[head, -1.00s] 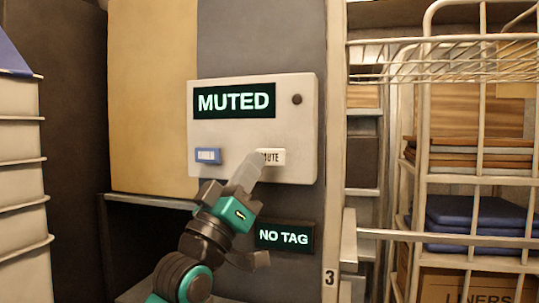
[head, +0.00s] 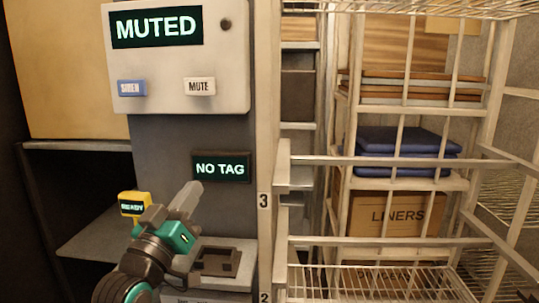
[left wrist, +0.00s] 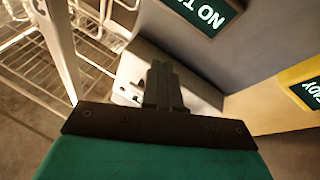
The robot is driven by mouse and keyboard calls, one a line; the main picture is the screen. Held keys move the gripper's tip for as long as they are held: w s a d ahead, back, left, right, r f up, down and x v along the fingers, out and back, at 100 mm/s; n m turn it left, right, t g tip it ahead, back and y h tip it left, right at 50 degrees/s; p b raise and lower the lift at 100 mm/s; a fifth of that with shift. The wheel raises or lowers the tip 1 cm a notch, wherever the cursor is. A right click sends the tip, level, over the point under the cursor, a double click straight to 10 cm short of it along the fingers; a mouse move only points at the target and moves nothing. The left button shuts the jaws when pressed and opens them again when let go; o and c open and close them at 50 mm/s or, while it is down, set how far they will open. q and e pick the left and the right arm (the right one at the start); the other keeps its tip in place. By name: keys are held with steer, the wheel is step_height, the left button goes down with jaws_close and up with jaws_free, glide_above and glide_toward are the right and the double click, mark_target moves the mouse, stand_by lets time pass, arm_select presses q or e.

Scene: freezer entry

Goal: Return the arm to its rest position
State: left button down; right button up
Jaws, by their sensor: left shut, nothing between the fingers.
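My left gripper (head: 185,200) is shut and empty in the head view. It is below the wall panel (head: 235,60) and in front of a lower ledge, touching nothing that I can make out. The panel's screen (head: 156,27) reads MUTED. Below it are a blue button (head: 131,88) and a white MUTE button (head: 200,86). In the left wrist view the shut fingers (left wrist: 162,85) point past the dark NO TAG sign (left wrist: 207,12). My right gripper is not in view.
A NO TAG sign (head: 220,167) hangs under the panel. A yellow READY device (head: 132,205) stands on the left shelf, close to my left arm. A dark holder (head: 216,262) sits on the ledge. White wire racks with a LINERS box (head: 395,213) fill the right.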

arm_select(q)
steer(key=s+f+m+g+y, duration=0.1)
steer(key=s+f+g, duration=0.3)
steer(key=f, duration=0.9)
steer(key=s+f+g+y, duration=0.2)
steer(key=s+f, duration=0.3)
steer(key=f, duration=0.8)
steer(key=s+a+f+m+g, duration=0.1)
steer(key=s+f+g, duration=0.3)
steer(key=s+f, duration=0.9)
steer(key=shift+s+f+m+g+y, duration=0.2)
steer(key=shift+s+m+g+y, duration=0.2)
steer(key=shift+s, duration=0.5)
